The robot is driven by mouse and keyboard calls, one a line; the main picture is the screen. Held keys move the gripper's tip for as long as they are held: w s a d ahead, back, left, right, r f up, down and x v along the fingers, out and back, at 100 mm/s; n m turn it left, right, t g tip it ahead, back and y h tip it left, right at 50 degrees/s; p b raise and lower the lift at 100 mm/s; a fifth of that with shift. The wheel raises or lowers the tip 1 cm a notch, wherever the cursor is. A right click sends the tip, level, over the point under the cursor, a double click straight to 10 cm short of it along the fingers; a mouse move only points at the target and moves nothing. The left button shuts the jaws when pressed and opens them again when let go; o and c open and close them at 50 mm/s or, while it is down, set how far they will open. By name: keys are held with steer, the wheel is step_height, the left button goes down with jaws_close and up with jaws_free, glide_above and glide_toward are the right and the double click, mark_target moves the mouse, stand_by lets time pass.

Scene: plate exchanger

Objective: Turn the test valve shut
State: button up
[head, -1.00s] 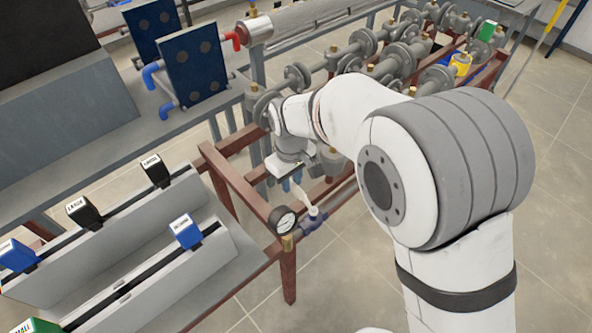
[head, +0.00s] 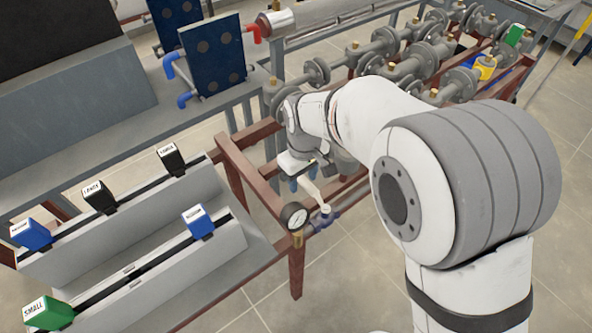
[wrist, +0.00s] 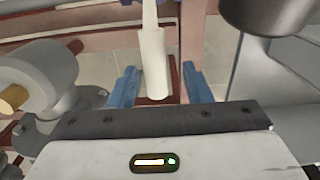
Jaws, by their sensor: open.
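The test valve has a dark blue body (head: 322,221) on a pipe beside a round gauge, with a white lever handle (head: 308,190) sticking up and left from it. My gripper (head: 303,178) is at the handle's free end, partly hidden by its own housing. In the wrist view, my gripper (wrist: 160,78) has its two blue fingers apart. The white handle (wrist: 153,62) runs between them, its end reaching in towards the palm. A gap shows on each side, wider on the right; neither finger looks closed on it.
The pressure gauge (head: 293,216) stands close left of the valve. A red-brown frame (head: 247,180) surrounds the pipework. Grey flanged pipes (head: 385,42) lie behind. Racks with labelled blocks (head: 150,245) stand at left. The tiled floor in front is clear.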

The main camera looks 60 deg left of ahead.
mark_target(303, 181)
step_height(303, 181, up, 8)
steer(key=shift+f, duration=0.1)
stand_by(0.4)
stand_by(0.5)
